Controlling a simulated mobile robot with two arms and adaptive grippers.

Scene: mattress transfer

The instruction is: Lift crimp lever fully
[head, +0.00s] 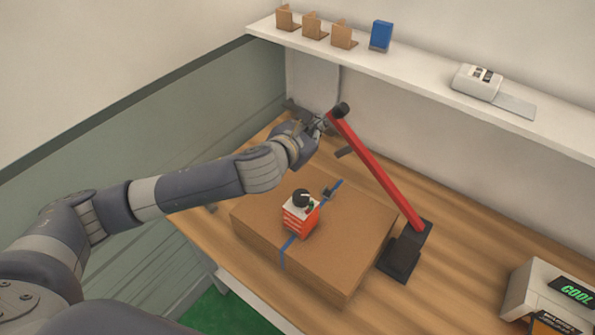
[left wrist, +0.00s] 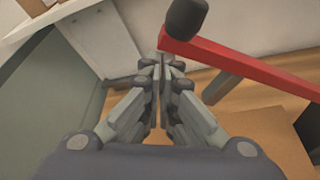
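The crimp lever (head: 375,170) is a long red bar. It slants from a black base (head: 402,255) on the table to a black knob at its far upper end. My left gripper (head: 323,122) is beside the lever's upper end, just left of it in the head view. In the left wrist view my left gripper (left wrist: 160,66) has its fingers together with nothing visible between them. The red lever (left wrist: 235,62) crosses just past the fingertips there, its knob at the top; whether they touch it is unclear. My right gripper is out of view.
A flat cardboard box (head: 345,235) with a blue strap (head: 293,243) lies on the wooden table (head: 455,215), bearing a red-and-white device (head: 300,216). A white shelf (head: 420,72) runs above. A white machine (head: 545,290) stands at right. Bare tabletop lies between lever base and machine.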

